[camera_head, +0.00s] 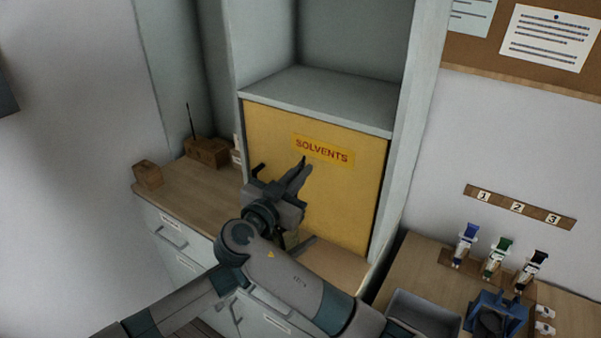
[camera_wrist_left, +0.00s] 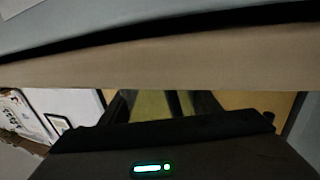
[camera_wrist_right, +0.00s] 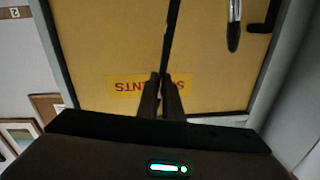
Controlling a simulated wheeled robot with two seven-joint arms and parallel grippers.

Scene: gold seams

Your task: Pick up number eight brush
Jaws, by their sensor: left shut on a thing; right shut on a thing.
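My right gripper (camera_head: 301,172) is in front of the yellow door marked SOLVENTS (camera_head: 345,195). In the right wrist view its fingers (camera_wrist_right: 165,82) are closed on a thin dark stick (camera_wrist_right: 169,35) that runs out of the top of the picture. It looks like a brush handle; no number is readable. A brush with a metal ferrule and dark tip (camera_wrist_right: 234,28) shows beside it. My left gripper is lower and mostly hidden behind my right arm. In the left wrist view its fingers (camera_wrist_left: 163,103) stand apart; a tan board (camera_wrist_left: 160,62) hides their tips and what they hold.
A wooden block with a thin dark rod (camera_head: 206,152) and a smaller block (camera_head: 147,174) stand on the left counter (camera_head: 180,197).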

